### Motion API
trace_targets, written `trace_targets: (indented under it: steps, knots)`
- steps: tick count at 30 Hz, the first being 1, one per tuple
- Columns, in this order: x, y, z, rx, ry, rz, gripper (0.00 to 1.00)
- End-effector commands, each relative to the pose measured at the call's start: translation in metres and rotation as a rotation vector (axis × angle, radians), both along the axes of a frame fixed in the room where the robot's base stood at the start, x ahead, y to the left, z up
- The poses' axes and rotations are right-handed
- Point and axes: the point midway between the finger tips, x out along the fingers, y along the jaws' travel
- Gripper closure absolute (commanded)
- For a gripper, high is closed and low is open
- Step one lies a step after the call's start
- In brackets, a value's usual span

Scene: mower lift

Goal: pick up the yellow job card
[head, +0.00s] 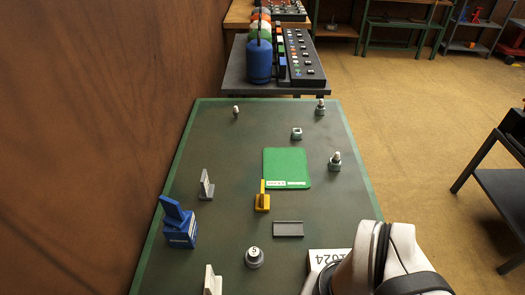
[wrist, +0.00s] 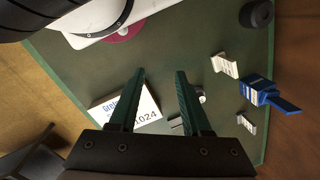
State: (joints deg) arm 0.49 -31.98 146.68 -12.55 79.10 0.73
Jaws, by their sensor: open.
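The yellow job card (head: 262,198) stands upright in a small yellow base on the dark green table, just in front of the green mat's near-left corner in the head view. I do not see it in the wrist view. My gripper (wrist: 160,72) is open and empty in the wrist view, its two dark green fingers apart above the table. In the head view, my white arm reaches in at the bottom right and the fingers are out of sight, so the gripper is away from the card.
A white box marked 1024 (wrist: 140,108) lies by the left finger. A grey plate (head: 288,229) and a round weight (head: 254,257) stand near the yellow card. A blue holder (head: 180,228), a grey stand (head: 206,186) and a white stand (head: 212,280) are to the left. The green mat (head: 287,165) is bare.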

Motion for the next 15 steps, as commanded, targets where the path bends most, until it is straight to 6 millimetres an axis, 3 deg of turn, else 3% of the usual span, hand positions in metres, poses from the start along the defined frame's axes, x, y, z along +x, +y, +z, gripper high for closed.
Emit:
trace_targets:
  steps: [6,8,11,15]
  knots:
    - [0.001,0.000,0.000,0.000,-0.003,0.002,0.51]
    - [0.011,0.001,-0.003,-0.001,-0.023,0.017,0.51]
    - [0.063,0.009,-0.020,-0.008,-0.137,0.075,0.51]
    - [0.174,0.034,-0.057,-0.038,-0.426,0.130,0.51]
